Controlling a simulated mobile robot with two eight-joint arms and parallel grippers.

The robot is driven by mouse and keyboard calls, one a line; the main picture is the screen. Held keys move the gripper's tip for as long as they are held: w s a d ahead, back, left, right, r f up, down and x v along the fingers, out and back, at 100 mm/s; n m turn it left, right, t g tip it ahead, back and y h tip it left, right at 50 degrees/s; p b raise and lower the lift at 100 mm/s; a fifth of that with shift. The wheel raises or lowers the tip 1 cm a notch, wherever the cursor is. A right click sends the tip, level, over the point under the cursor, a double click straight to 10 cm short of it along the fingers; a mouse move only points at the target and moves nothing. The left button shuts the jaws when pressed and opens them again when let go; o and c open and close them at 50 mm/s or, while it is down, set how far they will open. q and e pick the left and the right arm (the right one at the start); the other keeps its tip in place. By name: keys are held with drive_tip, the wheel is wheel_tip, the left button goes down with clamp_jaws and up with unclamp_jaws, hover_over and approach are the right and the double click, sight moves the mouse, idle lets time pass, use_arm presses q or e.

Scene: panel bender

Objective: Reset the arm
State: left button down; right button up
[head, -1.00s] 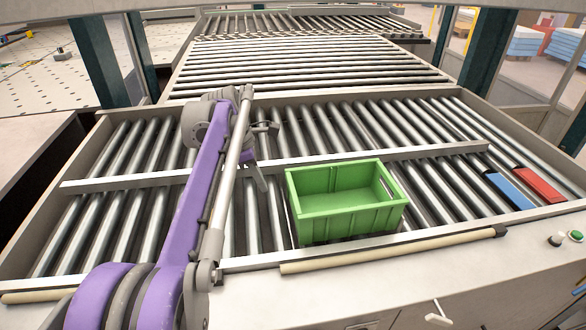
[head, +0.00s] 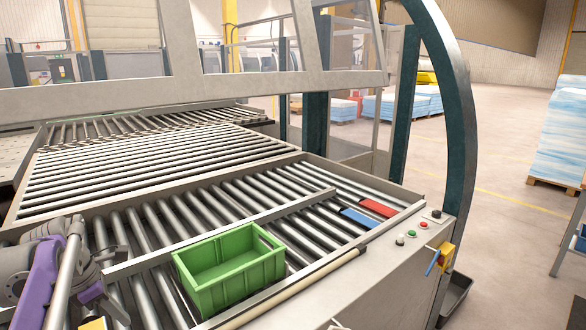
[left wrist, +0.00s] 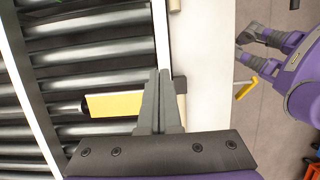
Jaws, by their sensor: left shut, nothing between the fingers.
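My left gripper (head: 112,306) is at the lower left of the head view, above the rollers and to the left of the green crate (head: 228,271). Its fingers are shut and empty, and they show close up in the left wrist view (left wrist: 158,103). My purple left arm (head: 38,285) is folded at the left edge, cut off by the frame. A yellow bar (left wrist: 112,105) lies behind the fingers in the left wrist view; I cannot tell whether it touches them. My right gripper cannot be made out.
The crate stands on the roller table (head: 150,225). A blue block (head: 360,217) and a red block (head: 378,206) lie at its right end. A control panel with buttons (head: 412,234) and a yellow handle (head: 445,253) is on the front right corner. Open floor lies beyond.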

use_arm(q)
drive_tip(key=s+d+f+m+t+y, duration=0.2)
drive_tip(key=s+d+f+m+t, duration=0.1)
drive_tip(key=s+d+f+m, duration=1.4)
drive_tip(key=s+d+m, duration=0.2)
drive_tip(key=m, duration=0.6)
drive_tip(key=shift+s+d+m+y, duration=0.3)
drive_tip(key=shift+s+d+m, duration=0.05)
drive_tip(key=shift+d+m, duration=0.05)
